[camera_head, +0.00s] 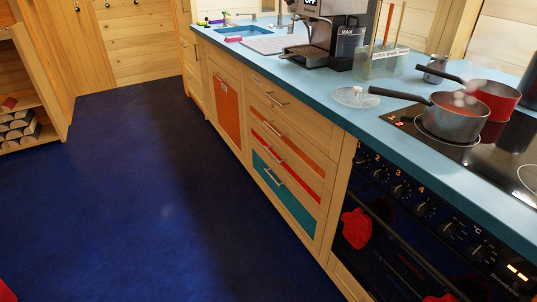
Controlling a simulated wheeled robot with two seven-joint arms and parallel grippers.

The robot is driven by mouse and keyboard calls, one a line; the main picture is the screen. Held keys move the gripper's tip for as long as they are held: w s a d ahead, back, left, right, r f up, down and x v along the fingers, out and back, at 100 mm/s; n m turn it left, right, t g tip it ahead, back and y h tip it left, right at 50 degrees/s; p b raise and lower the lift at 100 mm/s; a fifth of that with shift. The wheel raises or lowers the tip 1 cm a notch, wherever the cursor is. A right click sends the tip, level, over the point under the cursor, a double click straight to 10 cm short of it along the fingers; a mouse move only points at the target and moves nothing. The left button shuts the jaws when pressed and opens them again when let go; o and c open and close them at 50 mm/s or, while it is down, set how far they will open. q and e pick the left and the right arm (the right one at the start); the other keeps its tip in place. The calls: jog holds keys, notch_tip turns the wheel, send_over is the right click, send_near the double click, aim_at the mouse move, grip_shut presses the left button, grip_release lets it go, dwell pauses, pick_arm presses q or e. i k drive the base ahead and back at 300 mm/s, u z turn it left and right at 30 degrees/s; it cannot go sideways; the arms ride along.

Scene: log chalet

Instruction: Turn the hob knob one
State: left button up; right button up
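The black oven front at the right has a row of dark hob knobs below the blue worktop. Orange numbers 2, 3 and 4 show beside them. The leftmost knob (360,158), beside the drawer unit's edge, seems to be hob knob one; its own number is too small to read. Further knobs follow to the right, such as the one near number 3 (382,174) and the one near number 4 (402,190). I cannot tell how any knob is turned.
A saucepan (452,122) and a red pot (492,98) stand on the black hob (408,118). A red mitt (356,228) hangs at the oven front. A glass lid (357,97) lies on the worktop (330,94). The blue floor (130,190) left of the cabinets is clear.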

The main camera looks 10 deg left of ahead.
aim_at(359, 160)
jog(key=u, duration=1.35)
jog(key=i, duration=2.55)
jog(key=z, duration=2.65)
